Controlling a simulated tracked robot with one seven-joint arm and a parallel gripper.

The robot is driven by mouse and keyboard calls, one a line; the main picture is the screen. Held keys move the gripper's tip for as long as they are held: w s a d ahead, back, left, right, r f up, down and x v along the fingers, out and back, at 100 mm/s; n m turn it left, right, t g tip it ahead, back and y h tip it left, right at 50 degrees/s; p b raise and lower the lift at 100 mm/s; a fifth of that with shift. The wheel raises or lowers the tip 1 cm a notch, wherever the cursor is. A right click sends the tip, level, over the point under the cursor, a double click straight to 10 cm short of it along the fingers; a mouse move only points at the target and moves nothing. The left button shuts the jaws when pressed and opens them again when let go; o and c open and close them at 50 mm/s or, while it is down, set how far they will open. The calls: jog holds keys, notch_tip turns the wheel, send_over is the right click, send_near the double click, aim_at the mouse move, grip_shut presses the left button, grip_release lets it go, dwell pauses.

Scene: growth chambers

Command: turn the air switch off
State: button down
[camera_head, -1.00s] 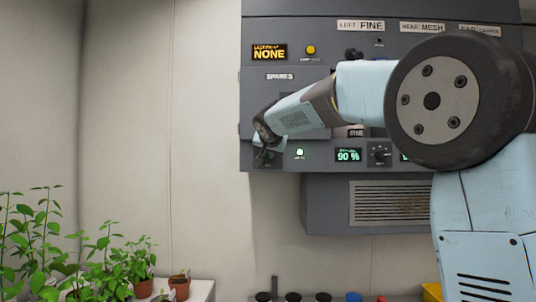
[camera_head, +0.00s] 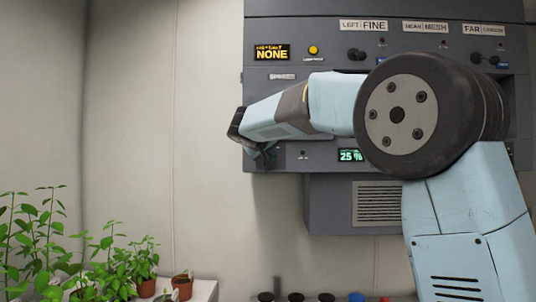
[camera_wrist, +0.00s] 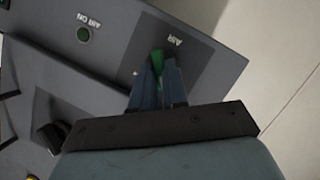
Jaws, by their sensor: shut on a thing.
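The air switch (camera_wrist: 157,57) has a green lever and sits on a dark plate labelled AIR in the wrist view. My gripper (camera_wrist: 158,72) is shut on this lever, with its fingers on either side. In the head view my gripper (camera_head: 262,157) is at the lower left corner of the grey panel and hides the switch. The AIR ON lamp (camera_wrist: 83,34) is dull green in the wrist view. In the head view the lamp (camera_head: 303,153) looks dark.
A green display (camera_head: 350,155) reads 25 %. A yellow display (camera_head: 272,52) reads NONE, beside a yellow button (camera_head: 313,50). A black knob (camera_wrist: 50,136) shows at lower left in the wrist view. Potted plants (camera_head: 146,262) stand at lower left. The wall left of the panel is bare.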

jog(key=shift+a+f+n+h, duration=0.15)
jog(key=shift+f+n+h, duration=0.15)
jog(key=shift+n, duration=0.3)
jog(key=c, duration=1.1)
grip_release()
jog(key=shift+r, duration=0.15)
jog(key=shift+c, duration=0.2)
jog(key=v, duration=1.3)
jog(key=shift+s, duration=0.4)
jog(key=shift+a, duration=0.15)
